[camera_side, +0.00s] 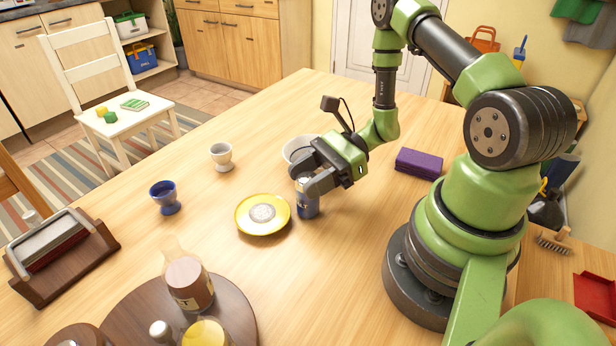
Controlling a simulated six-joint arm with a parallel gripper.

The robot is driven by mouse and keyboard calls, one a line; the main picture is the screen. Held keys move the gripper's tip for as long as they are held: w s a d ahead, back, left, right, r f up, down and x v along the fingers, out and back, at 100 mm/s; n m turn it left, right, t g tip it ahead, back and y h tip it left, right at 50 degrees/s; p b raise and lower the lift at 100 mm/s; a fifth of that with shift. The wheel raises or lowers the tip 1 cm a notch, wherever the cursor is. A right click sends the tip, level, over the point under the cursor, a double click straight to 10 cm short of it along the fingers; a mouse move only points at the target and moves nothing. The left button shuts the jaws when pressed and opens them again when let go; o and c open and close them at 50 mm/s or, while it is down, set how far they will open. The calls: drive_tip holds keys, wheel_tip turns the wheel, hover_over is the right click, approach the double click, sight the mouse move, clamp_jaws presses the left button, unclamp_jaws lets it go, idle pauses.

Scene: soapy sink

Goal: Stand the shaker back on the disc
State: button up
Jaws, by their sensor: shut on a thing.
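The shaker (307,207) is dark blue with pale lettering and looks upright just right of the yellow plate.
A white bowl (291,147) stands behind my gripper, partly hidden. A white cup (221,156) and a blue cup (165,196) stand to the left. A brown round tray (237,308) with bottles is in front. A purple block (419,163) lies at right.

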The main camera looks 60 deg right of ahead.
drive_tip(key=shift+f, duration=0.15)
drive_tip(key=o, duration=0.6)
drive_tip(key=shift+f, duration=0.1)
drive_tip(key=o, duration=0.4)
